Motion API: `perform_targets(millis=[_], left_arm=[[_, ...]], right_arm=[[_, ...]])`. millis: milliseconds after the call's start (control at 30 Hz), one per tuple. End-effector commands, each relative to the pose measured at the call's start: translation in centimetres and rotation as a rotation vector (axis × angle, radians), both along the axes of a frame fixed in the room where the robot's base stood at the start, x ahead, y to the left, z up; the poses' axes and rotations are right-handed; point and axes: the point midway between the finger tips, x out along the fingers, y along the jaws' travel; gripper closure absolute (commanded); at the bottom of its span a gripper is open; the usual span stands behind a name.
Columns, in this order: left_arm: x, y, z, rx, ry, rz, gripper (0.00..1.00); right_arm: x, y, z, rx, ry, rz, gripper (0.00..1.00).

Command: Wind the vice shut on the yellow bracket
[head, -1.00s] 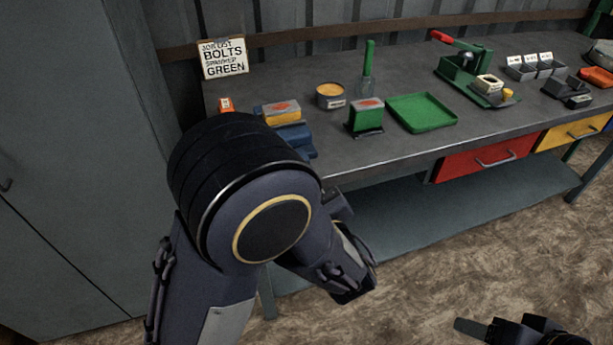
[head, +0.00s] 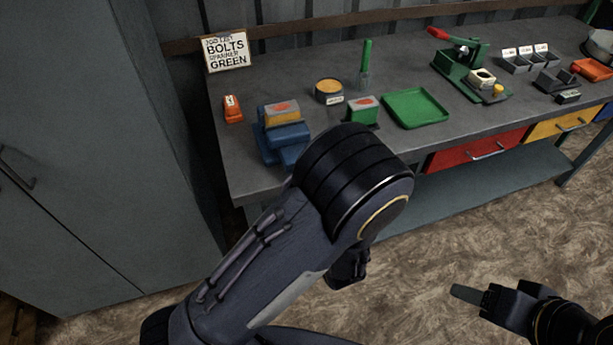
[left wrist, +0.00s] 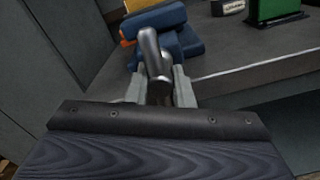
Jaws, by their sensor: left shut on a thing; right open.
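The blue vice (head: 283,147) stands at the bench's front left; it also shows at the top of the left wrist view (left wrist: 172,44). The yellow bracket (head: 283,119), with an orange-red patch on top, sits in the top of the vice. I cannot tell whether the jaws touch it. In the left wrist view my left gripper (left wrist: 158,88) is shut on the vice's grey metal handle (left wrist: 150,50), on the near side of the vice. My left arm hides this gripper and handle in the head view. My right gripper (head: 474,297) is open and empty, low right, away from the bench.
On the bench (head: 330,125) are an orange block (head: 232,108), a round tin (head: 328,91), a green block (head: 362,112), a green tray (head: 416,108) and a green lever press (head: 462,62). A grey cabinet (head: 90,150) stands left. Floor is clear around my right gripper.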

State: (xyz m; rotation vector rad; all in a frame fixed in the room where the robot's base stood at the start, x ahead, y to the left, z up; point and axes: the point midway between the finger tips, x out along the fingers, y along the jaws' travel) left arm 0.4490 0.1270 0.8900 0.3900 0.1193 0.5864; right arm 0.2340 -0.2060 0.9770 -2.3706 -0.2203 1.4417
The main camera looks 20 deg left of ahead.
Motion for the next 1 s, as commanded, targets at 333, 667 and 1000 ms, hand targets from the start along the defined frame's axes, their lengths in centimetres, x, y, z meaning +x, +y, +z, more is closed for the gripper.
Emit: perform_targets(millis=[333, 667, 1000], left_arm=[[0.0, 0.0, 0.0, 0.124, 0.088, -0.001, 1.00], [0.0, 0.0, -0.2, 0.149, 0.105, -0.001, 1.00], [0.0, 0.0, -0.1, 0.148, 0.104, -0.001, 0.67]], right_arm=[[0.0, 0.0, 1.7, 0.000, 0.000, 0.000, 0.42], [0.0, 0.0, 1.8, 0.000, 0.000, 0.000, 0.42], [0.0, 0.0, 1.8, 0.000, 0.000, 0.000, 0.42]])
